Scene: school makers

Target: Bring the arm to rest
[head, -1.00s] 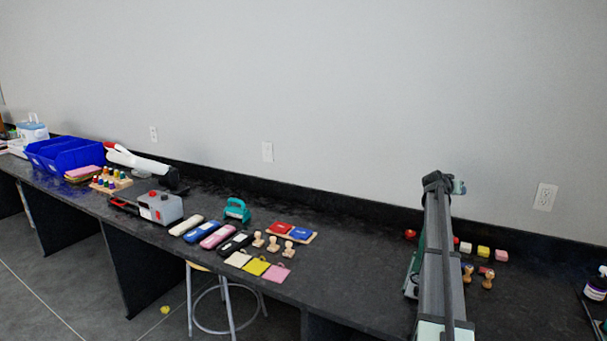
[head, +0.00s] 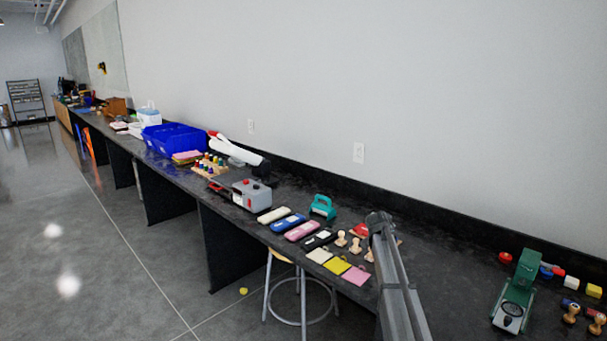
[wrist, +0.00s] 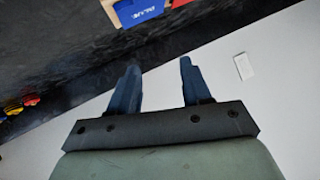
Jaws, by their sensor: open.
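My gripper (wrist: 158,88) shows in the wrist view with its two dark fingers spread apart and nothing between them. Beyond the fingers are the black countertop and the pale wall. In the head view my arm rises from the bottom edge, right of centre, over the dark counter (head: 450,250). Its upper end covers part of the red pad (head: 360,230). The gripper's fingers cannot be made out in the head view.
Several wooden stamps (head: 340,238) and colored tags (head: 338,265) lie left of my arm. A green and grey press (head: 515,295) and small colored blocks stand to the right. Blue bins (head: 175,138) are farther left. A stool (head: 300,290) stands below the counter edge.

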